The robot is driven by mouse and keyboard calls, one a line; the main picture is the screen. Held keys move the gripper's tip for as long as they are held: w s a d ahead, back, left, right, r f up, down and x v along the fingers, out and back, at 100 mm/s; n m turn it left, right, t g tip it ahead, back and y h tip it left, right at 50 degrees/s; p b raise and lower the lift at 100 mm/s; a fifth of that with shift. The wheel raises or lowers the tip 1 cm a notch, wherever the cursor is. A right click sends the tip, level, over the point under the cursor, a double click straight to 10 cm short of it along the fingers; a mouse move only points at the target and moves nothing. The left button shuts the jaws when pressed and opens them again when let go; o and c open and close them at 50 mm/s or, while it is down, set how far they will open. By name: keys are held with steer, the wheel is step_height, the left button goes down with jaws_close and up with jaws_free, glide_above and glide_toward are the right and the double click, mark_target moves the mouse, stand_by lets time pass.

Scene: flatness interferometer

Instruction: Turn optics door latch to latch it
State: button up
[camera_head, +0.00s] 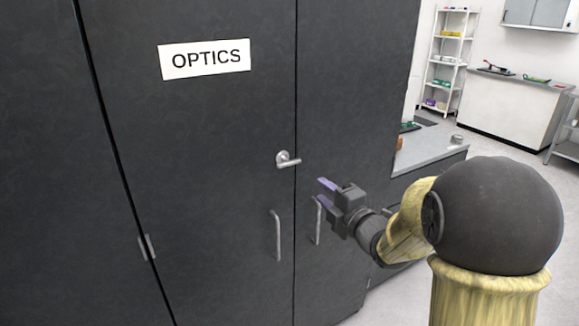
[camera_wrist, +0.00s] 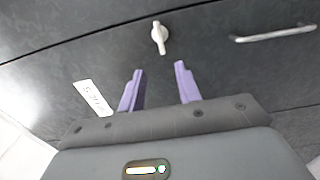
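The optics door (camera_head: 210,150) is a dark grey cabinet door with a white OPTICS sign (camera_head: 204,59), and it looks closed. In the wrist view the latch (camera_wrist: 159,37) lies ahead, between and beyond the fingertips. My gripper (camera_head: 323,192) is below and right of the latch in the head view, apart from it. Its two purple fingers (camera_wrist: 160,77) are spread apart with nothing between them.
Vertical bar handles stand below the latch, one on the optics door (camera_head: 277,236) and one on the neighbouring door (camera_head: 318,220), close to my gripper. A counter (camera_head: 428,150) is at right behind my arm. A white shelf (camera_head: 447,60) and a bench (camera_head: 508,105) stand farther back.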

mark_target(290, 164)
steer(key=p+x, duration=0.4)
steer(key=x, duration=1.3)
steer(key=shift+p, duration=0.4)
steer(key=shift+w, duration=0.3)
steer(key=shift+s, duration=0.1)
steer(key=shift+a, duration=0.15)
steer(key=shift+s+a, duration=0.1)
steer(key=c, duration=0.6)
jaws_close()
